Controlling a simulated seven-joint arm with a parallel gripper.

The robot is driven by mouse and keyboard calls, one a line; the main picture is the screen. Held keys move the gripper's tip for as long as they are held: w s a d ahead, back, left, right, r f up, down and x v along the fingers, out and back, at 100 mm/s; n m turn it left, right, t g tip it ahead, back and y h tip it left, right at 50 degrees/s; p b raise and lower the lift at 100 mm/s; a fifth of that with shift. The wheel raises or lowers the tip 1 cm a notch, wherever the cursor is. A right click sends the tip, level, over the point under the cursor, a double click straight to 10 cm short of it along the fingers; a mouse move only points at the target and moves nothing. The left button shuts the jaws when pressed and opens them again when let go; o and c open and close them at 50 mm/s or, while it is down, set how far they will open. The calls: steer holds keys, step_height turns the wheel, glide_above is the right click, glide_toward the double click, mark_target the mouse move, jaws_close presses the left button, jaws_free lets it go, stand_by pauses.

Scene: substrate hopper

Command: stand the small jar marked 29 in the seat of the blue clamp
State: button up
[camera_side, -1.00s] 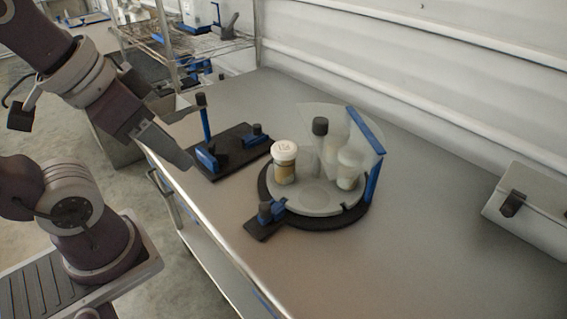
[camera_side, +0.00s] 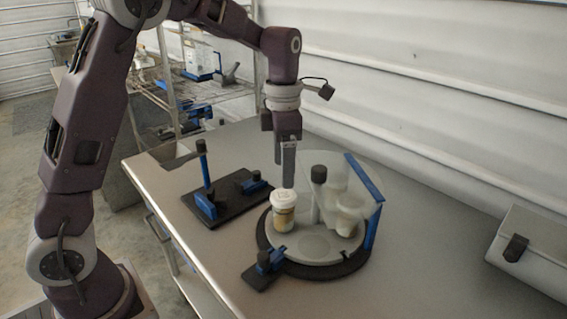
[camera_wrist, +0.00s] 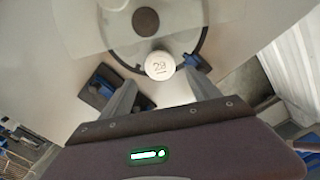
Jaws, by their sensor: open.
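The small jar marked 29 (camera_wrist: 160,66) has a white lid with the number facing up. In the side view this jar (camera_side: 284,214) stands upright on the round turntable (camera_side: 312,247), showing yellowish contents. My gripper (camera_side: 288,186) points down, open and empty, right over the jar's lid. In the wrist view its fingers (camera_wrist: 160,78) are spread on either side of the lid; I cannot tell whether they touch it. The blue clamp (camera_side: 206,206) sits on a black base plate (camera_side: 228,208) left of the turntable. No jar is seen in it.
A dark-knobbed hub (camera_side: 319,174) and a clear cover with a blue upright (camera_side: 372,215) stand over the turntable's right part. Another white-lidded jar (camera_side: 350,215) shows behind the cover. A grey box (camera_side: 532,250) lies far right.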

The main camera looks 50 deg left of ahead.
mark_target(284, 195)
step_height(284, 195, down, 9)
stand_by(0.4)
steer(key=c, duration=1)
steer(key=shift+r, duration=2.6)
steer(key=shift+c, duration=0.2)
steer(key=s+a, duration=0.2)
steer(key=a, duration=0.8)
steer(key=s+a, duration=0.3)
steer(key=a, duration=0.7)
steer(key=shift+w+d+f, duration=0.1)
steer(key=shift+w+f, duration=0.05)
steer(key=shift+f, duration=1.55)
steer(key=shift+w+f, duration=0.15)
steer(key=shift+f, duration=1.5)
